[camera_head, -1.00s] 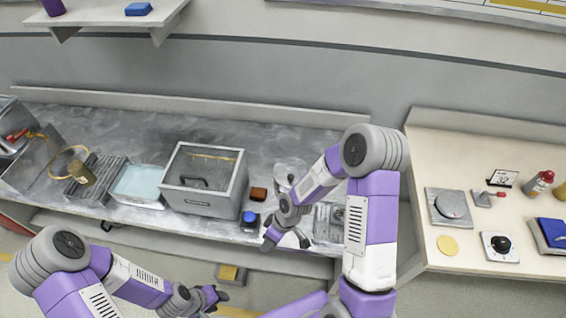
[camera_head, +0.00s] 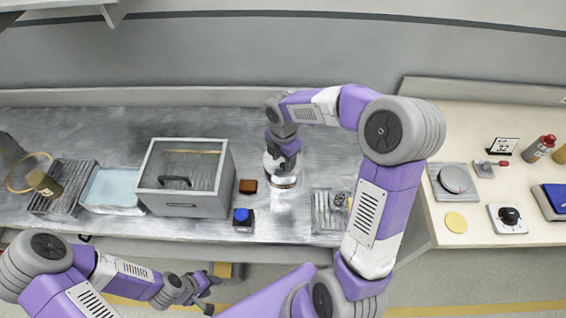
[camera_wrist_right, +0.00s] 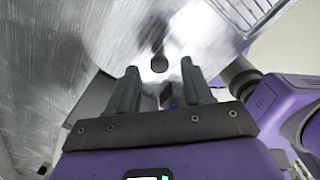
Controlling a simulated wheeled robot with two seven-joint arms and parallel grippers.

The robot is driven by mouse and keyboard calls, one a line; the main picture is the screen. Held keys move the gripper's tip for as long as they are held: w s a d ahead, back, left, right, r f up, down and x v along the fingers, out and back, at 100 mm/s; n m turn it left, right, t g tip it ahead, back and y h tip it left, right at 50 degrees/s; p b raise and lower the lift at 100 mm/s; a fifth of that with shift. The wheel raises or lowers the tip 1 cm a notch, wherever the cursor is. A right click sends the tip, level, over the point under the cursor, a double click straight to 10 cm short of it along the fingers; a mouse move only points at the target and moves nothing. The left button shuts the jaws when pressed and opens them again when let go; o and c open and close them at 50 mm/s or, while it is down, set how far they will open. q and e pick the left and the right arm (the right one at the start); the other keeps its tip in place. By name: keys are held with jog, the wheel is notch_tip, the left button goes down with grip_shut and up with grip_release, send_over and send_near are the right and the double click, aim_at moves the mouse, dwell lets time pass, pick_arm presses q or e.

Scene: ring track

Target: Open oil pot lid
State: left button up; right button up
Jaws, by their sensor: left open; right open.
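The oil pot (camera_head: 284,183) is a shiny round metal vessel on the steel counter, mostly hidden under my right gripper in the head view. In the right wrist view its bright metal lid (camera_wrist_right: 185,28) fills the top, with a dark round knob (camera_wrist_right: 159,62). My right gripper (camera_head: 285,163) points down over the pot. Its two fingers (camera_wrist_right: 161,78) are apart, with the knob just ahead of and between their tips; I cannot tell if they touch the lid. My left gripper (camera_head: 205,293) is open and empty, low in front of the counter.
A cream table (camera_head: 470,130) with several items is further right.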

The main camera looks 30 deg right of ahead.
jog(key=shift+f, duration=0.85)
grip_shut()
